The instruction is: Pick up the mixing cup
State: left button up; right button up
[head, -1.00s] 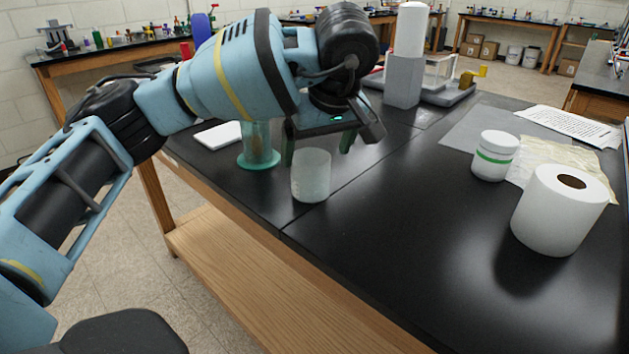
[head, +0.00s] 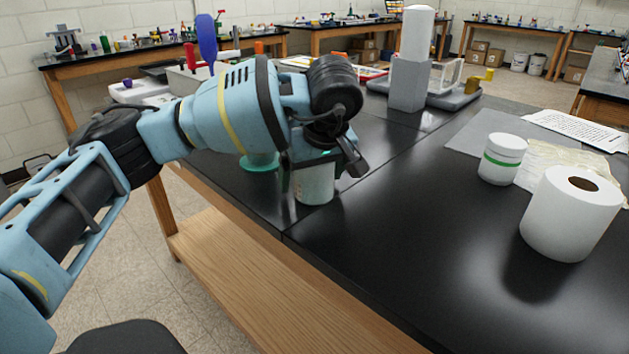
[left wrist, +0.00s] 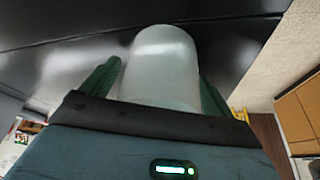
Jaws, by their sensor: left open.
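The mixing cup (head: 314,184) is a pale, translucent cup standing upright on the black bench top near its front edge. My left gripper (head: 318,172) is lowered over it, and its body hides the cup's upper part in the head view. In the left wrist view the cup (left wrist: 165,65) lies between the two green fingers (left wrist: 160,84), one on each side. The gripper is open, with a narrow gap at the left finger; I cannot tell whether the right finger touches the cup. My right gripper is not in view.
A teal-based cylinder (head: 259,162) stands just behind and left of the cup, partly hidden by my left arm. A white jar with a green band (head: 502,158) and a paper roll (head: 570,213) stand to the right. The bench (head: 400,220) between them is clear.

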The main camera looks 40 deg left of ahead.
pick_arm(q)
jog(key=c, duration=1.1)
jog(key=shift+o, duration=0.2)
jog(key=shift+r, duration=0.2)
jog(key=shift+r, duration=1.7)
jog(key=s+a+r+p, duration=0.1)
jog(key=s+p, duration=0.2)
jog(key=s, duration=1.2)
jog(key=shift+s+r, duration=0.15)
jog(key=shift+s, duration=0.25)
